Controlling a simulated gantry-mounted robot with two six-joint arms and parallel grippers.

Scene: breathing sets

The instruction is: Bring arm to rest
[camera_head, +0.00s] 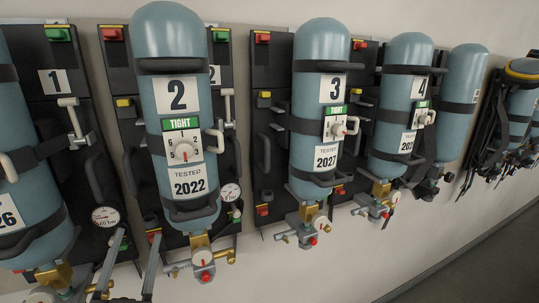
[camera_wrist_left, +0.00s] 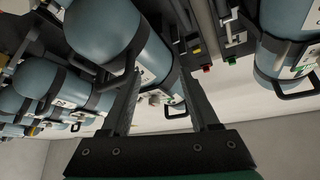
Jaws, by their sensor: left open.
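My left gripper (camera_head: 137,236) shows at the bottom left of the head view, its two finger bars pointing up in front of the wall. It is open, with nothing held. Its fingers also frame the lower middle of the wrist view (camera_wrist_left: 158,78), spread wide apart, with a blue-grey cylinder beyond them. Cylinder number 2 (camera_head: 173,40) hangs upright in its rack just right of the fingers in the head view. It has a "TIGHT" dial (camera_head: 184,152) and a 2022 label. My right gripper does not show.
Cylinders number 3 (camera_head: 320,45) and number 4 (camera_head: 408,53) hang further right, with black straps and handles. Another cylinder (camera_head: 22,230) is cut off at the left edge. Valves and gauges (camera_head: 202,257) stick out below the cylinders. Bare wall (camera_head: 350,270) lies at the lower right.

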